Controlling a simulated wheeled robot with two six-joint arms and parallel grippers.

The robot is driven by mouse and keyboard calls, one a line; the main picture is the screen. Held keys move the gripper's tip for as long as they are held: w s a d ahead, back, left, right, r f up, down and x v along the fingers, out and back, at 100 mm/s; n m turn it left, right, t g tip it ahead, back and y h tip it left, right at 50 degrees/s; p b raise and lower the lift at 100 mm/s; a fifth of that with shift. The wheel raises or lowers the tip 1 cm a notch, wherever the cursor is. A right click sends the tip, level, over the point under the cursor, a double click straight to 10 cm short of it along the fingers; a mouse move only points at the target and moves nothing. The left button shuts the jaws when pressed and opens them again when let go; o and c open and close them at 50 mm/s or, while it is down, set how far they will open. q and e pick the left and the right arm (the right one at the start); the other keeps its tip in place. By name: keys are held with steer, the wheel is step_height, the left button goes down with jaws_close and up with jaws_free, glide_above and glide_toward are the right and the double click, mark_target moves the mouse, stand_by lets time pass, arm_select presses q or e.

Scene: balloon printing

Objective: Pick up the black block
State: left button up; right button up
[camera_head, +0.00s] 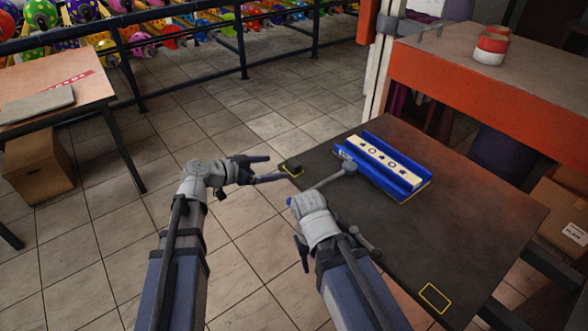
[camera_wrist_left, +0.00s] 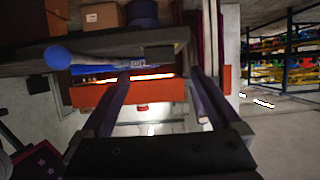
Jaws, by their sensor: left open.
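The black block (camera_head: 292,165) is a small dark piece at the left corner of the dark table, beside a yellow outline. My left gripper (camera_head: 276,168) is open and empty, its two fingertips apart just left of the block. In the left wrist view, which looks upside down, the open left gripper (camera_wrist_left: 160,84) shows its two fingers, and a dark block (camera_wrist_left: 160,57) appears between and beyond them. My right gripper is low at the table's left edge; its own arm largely hides it, so its jaws cannot be read.
A blue tray with a starred white strip (camera_head: 385,164) lies on the dark table (camera_head: 480,215). A yellow rectangle (camera_head: 435,298) marks the near side. An orange-edged counter (camera_head: 480,95) stands behind.

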mark_target(290, 165)
arm_select(q)
steer(key=shift+b+x, duration=1.4)
steer(key=shift+x, duration=2.4)
steer(key=shift+f, duration=0.1)
steer(key=c, duration=1.4)
steer(key=shift+c, duration=0.2)
